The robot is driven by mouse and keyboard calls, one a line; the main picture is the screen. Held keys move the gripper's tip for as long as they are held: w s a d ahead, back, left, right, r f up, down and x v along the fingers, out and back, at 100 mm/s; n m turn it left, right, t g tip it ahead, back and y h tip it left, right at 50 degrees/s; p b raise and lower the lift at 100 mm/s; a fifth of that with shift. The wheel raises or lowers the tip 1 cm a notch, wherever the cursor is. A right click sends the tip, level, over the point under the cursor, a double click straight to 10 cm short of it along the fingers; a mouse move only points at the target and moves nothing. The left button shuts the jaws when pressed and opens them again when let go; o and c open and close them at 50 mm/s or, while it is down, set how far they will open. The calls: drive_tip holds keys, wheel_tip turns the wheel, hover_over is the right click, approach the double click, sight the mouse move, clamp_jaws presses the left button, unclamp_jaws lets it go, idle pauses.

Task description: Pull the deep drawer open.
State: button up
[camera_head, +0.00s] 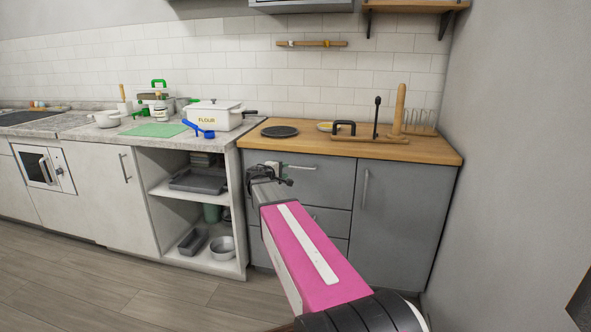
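The grey cabinet (332,190) under the wooden counter has a stack of drawers on its left side, all closed. The top drawer (330,187) shows the tallest front and has a horizontal bar handle (300,167). A lower drawer front (332,220) shows partly behind my pink arm; its handle is mostly hidden. Which one is the deep drawer is not marked. My gripper (270,172) is in front of the top drawer's left part, left of the visible handle. It is small and dark here, so its fingers and any contact are unclear.
A grey door (400,212) with a vertical handle is right of the drawers. Open shelves (193,190) with pans stand to the left. A black round plate (280,131) and a wooden stand (399,108) are on the counter (425,152). The floor (130,290) at left is clear.

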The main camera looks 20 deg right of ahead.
sight(294, 168)
drive_tip(key=x, duration=0.9)
drive_tip(key=shift+f, duration=0.1)
drive_tip(key=shift+s, duration=0.1)
clamp_jaws()
